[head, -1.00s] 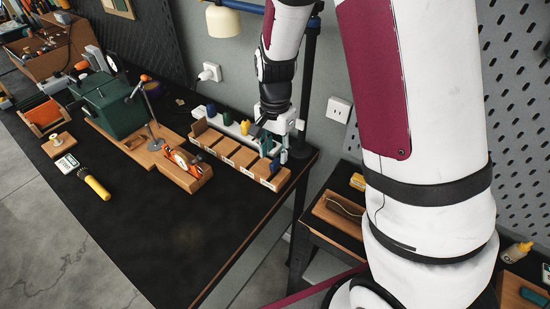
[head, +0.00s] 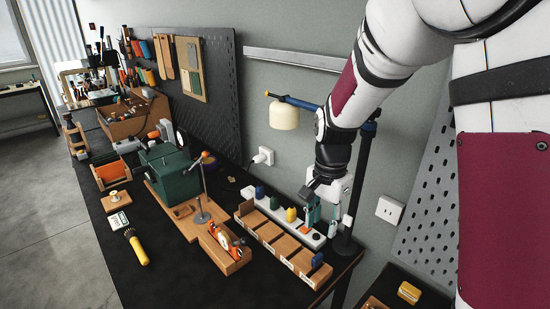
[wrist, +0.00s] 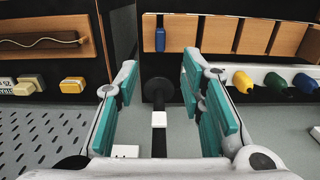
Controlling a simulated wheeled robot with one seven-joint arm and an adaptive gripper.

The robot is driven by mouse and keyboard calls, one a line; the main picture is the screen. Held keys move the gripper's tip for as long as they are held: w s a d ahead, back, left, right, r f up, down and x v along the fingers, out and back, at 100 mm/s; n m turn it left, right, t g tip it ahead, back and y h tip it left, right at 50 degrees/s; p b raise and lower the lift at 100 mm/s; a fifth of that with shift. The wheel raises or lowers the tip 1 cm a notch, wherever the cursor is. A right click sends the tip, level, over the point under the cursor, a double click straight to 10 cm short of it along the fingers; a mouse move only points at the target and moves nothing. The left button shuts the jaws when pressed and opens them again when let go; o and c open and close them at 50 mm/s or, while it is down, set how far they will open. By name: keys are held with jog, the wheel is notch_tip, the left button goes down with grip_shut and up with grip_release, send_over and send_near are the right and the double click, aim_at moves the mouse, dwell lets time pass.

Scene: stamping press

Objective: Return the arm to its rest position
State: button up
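My gripper (head: 323,218) hangs at the right end of the bench, by the right end of the white rack. In the wrist view my gripper (wrist: 160,68) has its teal-padded fingers spread apart with nothing between them. My arm reaches down to it from the upper right. A wooden compartment tray (head: 282,250) lies in front of the rack. A blue piece (head: 317,260) stands in its right-end compartment and also shows in the wrist view (wrist: 160,38). The green press (head: 170,176) stands to the left on a wooden base.
The white rack (head: 318,238) holds blue, yellow and green pieces. A dark post (head: 361,165) with a cream lamp (head: 284,116) stands close to my gripper. A pegboard (head: 424,190) is at the right. The black bench (head: 165,283) is bare at the front.

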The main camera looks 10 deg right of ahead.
jog(key=s+r+n+t, duration=0.5)
jog(key=s+r+n, duration=0.6)
jog(key=s+r, duration=0.6)
jog(key=s, duration=0.3)
jog(key=shift+r+t, duration=0.15)
jog(key=shift+t, duration=0.15)
jog(key=shift+s, duration=0.15)
